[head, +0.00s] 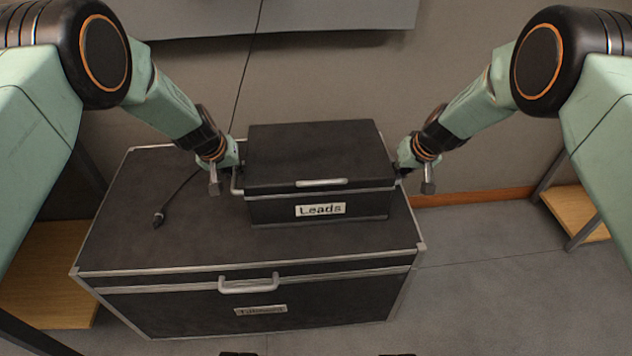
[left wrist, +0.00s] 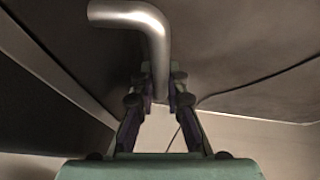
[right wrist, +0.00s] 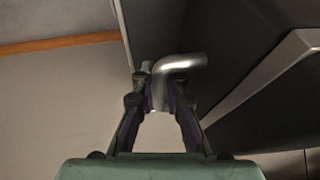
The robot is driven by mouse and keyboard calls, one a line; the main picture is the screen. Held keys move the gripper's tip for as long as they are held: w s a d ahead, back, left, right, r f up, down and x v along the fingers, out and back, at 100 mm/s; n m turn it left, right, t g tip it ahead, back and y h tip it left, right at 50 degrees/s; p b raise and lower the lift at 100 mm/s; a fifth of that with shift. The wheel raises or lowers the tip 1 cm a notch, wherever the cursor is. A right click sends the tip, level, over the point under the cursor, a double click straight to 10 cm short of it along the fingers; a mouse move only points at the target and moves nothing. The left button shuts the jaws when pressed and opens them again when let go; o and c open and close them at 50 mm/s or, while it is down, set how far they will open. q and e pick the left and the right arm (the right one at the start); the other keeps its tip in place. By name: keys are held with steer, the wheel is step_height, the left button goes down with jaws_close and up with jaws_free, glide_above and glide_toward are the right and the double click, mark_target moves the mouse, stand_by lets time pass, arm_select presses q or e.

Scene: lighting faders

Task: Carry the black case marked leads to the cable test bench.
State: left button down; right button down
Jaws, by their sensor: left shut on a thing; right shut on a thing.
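The black case marked Leads (head: 318,160) sits on top of a larger black trunk (head: 150,225), its label and front latch facing me. My left gripper (head: 236,172) is at the case's left side, shut on the left side handle, a bent metal bar (left wrist: 150,30) in the left wrist view. My right gripper (head: 403,172) is at the case's right side, shut on the right side handle (right wrist: 180,65), which shows in the right wrist view. The fingertips are partly hidden in the head view. The case looks level; I cannot tell whether it is slightly lifted.
The trunk has a front handle (head: 249,285) and a small, hard-to-read label. A dark cable (head: 180,190) with a plug lies on the trunk's left part. Wooden shelves stand at left (head: 45,275) and right (head: 580,212). Grey floor (head: 500,285) is open at the right.

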arm_select(q)
steer(key=shift+w+r, duration=0.15)
steer(key=shift+r, duration=0.15)
arm_select(e)
steer(key=shift+w+r, duration=0.1)
steer(key=shift+r, duration=0.15)
